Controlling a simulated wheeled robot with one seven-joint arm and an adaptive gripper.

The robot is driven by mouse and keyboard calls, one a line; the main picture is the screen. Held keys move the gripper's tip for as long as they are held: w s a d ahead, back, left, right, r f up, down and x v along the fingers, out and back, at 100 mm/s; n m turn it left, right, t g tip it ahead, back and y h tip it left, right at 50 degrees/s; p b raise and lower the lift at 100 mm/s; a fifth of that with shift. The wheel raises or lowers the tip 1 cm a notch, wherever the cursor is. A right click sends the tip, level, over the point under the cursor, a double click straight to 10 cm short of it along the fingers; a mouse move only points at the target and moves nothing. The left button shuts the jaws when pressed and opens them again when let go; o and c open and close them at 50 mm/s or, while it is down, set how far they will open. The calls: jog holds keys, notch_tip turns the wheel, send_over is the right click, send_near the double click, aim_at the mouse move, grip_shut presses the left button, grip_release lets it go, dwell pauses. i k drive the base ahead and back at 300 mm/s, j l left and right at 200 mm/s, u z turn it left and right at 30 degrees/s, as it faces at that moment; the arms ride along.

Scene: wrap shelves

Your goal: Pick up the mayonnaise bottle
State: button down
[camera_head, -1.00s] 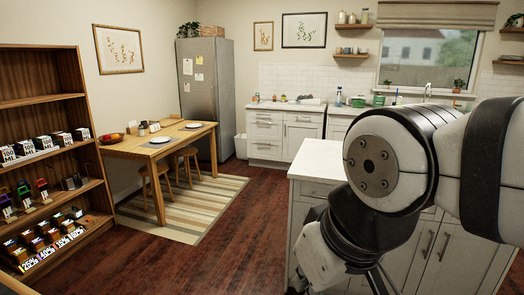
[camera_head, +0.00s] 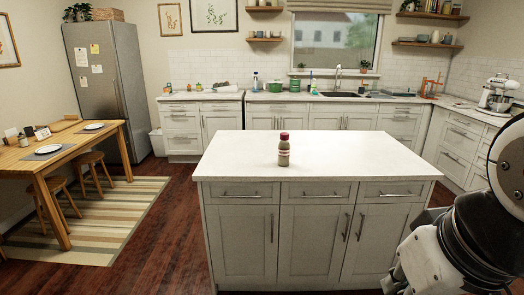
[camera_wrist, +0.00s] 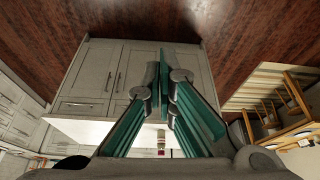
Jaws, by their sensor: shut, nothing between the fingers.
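A small bottle with a dark red cap and a pale body (camera_head: 284,155), which I take as the mayonnaise bottle, stands upright on the white top of the island (camera_head: 330,160), near its front edge. It also shows small in the wrist view (camera_wrist: 161,150), partly framed by my fingers; that view is upside down. My gripper (camera_wrist: 164,75) is shut and empty, with its teal-sided fingers together, apart from the bottle. In the head view only my arm shows at the lower right, and my fingers are out of sight.
The island top is otherwise bare, with drawers and cabinet doors in front. A wooden table (camera_head: 20,158) with plates and stools stands left, on a striped rug (camera_head: 110,215). Counters with a sink (camera_head: 340,95) and a stand mixer (camera_head: 500,92) line the back and right. Dark wood floor is open left of the island.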

aim_at(284, 146)
jog(key=i+u, duration=0.1)
jog(key=i, duration=1.2)
jog(key=i+l+u, duration=0.15)
jog(key=i, duration=1.2)
